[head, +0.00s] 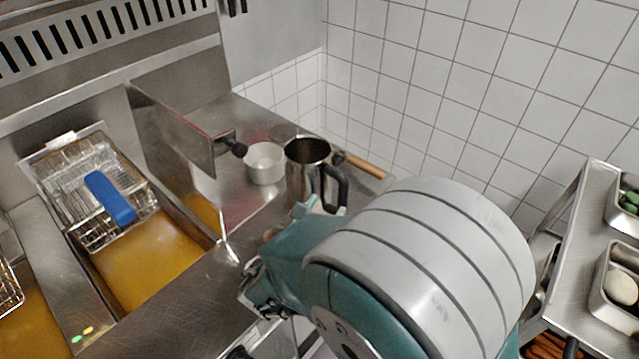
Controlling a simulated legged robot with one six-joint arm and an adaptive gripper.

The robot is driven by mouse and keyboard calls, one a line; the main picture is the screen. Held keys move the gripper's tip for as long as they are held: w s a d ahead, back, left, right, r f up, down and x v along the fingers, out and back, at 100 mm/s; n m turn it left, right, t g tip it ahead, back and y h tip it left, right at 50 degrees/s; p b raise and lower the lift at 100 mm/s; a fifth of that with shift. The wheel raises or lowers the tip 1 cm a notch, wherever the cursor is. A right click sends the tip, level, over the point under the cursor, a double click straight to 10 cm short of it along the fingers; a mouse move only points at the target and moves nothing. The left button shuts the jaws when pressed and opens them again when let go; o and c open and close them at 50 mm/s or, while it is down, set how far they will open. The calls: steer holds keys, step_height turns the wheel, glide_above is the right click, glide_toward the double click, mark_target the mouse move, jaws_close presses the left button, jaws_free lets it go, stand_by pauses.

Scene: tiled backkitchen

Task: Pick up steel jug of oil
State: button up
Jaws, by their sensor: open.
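The steel jug (307,174) stands upright on the steel counter, near the tiled wall. It has a dark handle on its right side, facing my arm. Its inside looks dark, and I cannot tell how much oil it holds. My gripper (246,283) is at the counter's front edge, lower left of the jug and apart from it. It is open and seen partly from behind. My large arm joint hides part of the space to the right of the jug.
A white pot (264,163) stands close to the left of the jug. A steel divider (172,130) separates the counter from the fryer with yellow oil (150,262) and a blue-handled basket (110,198). A steel shelf (575,255) stands at right.

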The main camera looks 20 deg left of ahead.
mark_target(341, 191)
steer(key=w, duration=0.2)
steer(key=w+d, duration=0.1)
steer(key=w, duration=0.1)
steer(key=w+d, duration=0.1)
steer(key=w, duration=0.1)
steer(key=shift+w, duration=0.25)
steer(key=shift+a, duration=0.15)
jaws_close()
steer(key=shift+r, duration=0.2)
